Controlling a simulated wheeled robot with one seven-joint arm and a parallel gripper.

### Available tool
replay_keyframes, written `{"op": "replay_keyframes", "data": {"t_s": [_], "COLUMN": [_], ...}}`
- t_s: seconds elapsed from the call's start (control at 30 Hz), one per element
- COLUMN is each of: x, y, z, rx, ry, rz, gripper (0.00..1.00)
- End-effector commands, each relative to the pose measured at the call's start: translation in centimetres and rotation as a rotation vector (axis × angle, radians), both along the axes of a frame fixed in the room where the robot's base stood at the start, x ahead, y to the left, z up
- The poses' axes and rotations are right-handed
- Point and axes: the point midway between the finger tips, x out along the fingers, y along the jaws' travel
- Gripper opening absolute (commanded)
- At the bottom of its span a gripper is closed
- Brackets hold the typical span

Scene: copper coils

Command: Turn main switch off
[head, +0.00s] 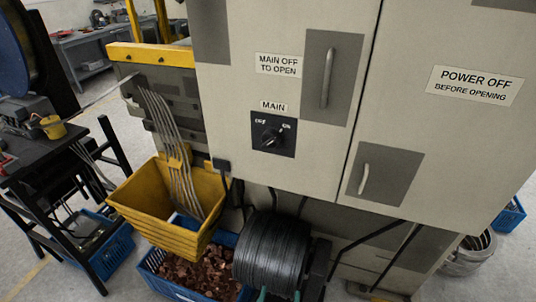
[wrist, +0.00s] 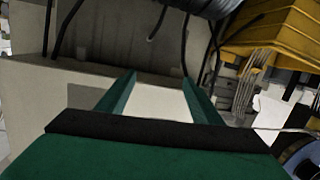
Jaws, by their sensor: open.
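The main switch is a black rotary knob (head: 270,137) on a square black plate (head: 285,149) under a "MAIN" label, on the left door of the beige cabinet (head: 225,85). White position marks stand at the plate's upper left and upper right. The knob is too small to tell its setting surely. My gripper's green fingertips (head: 279,296) just show at the bottom edge of the head view, well below the switch and in front of the black coil. In the wrist view my gripper (wrist: 158,78) is open and empty, its two fingers apart. The switch is not visible there.
A black cable coil (head: 270,252) stands below the switch. Stacked yellow bins (head: 165,205) and a blue crate of copper scrap (head: 160,285) are left of it. Door handles (head: 327,78) stick out right of the switch. The door face around the switch is clear.

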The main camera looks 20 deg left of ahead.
Motion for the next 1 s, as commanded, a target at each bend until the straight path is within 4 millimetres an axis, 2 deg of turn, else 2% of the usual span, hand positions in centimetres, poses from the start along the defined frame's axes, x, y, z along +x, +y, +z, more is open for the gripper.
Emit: {"op": "replay_keyframes", "data": {"t_s": [0.03, 0.2, 0.37, 0.5, 0.8, 1.0], "x": [1.6, 5.7, 9.0, 11.4, 14.8, 15.4], "y": [0.9, 3.1, 5.2, 7.0, 10.3, 11.9], "z": [1.1, 4.2, 7.9, 11.6, 20.8, 26.3], "rx": [-0.004, -0.017, -0.022, -0.016, 0.025, 0.069], "ry": [-0.017, -0.041, -0.066, -0.089, -0.141, -0.166], "rz": [0.007, 0.006, -0.004, -0.021, -0.078, -0.117], "gripper": [0.6, 0.6, 0.6, 0.6, 0.6, 0.6]}}
